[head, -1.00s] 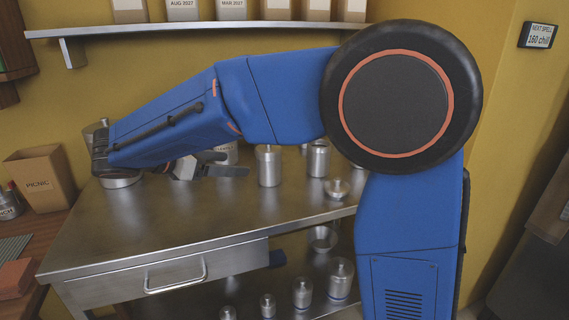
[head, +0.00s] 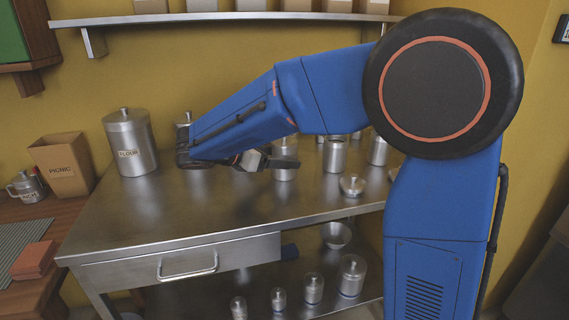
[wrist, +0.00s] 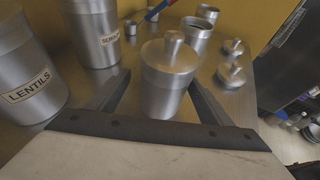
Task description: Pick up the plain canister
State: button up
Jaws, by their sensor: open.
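A plain steel canister (wrist: 168,82) with a knobbed lid and no label on its visible side stands upright in the wrist view. It is between the two dark fingers of my gripper (wrist: 158,88), which is open, with a gap visible on each side. Its lower part is cut off from sight by the gripper body. In the head view my gripper (head: 255,160) is low over the steel table, by what looks like the same canister (head: 285,172), and partly covers it.
Labelled canisters, LENTILS (wrist: 30,75) and one partly readable (wrist: 95,35), stand left in the wrist view. An open canister (wrist: 195,38) and loose lids (wrist: 232,73) are to the right. A FLOUR canister (head: 130,150) stands at the table's left. The table's front (head: 200,225) is clear.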

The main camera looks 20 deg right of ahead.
aim_at(294, 158)
jog(key=shift+s+x, duration=0.2)
jog(key=shift+x, duration=2.5)
jog(key=shift+s+d+r, duration=0.1)
jog(key=shift+d+r, duration=0.05)
jog(key=c, duration=1.3)
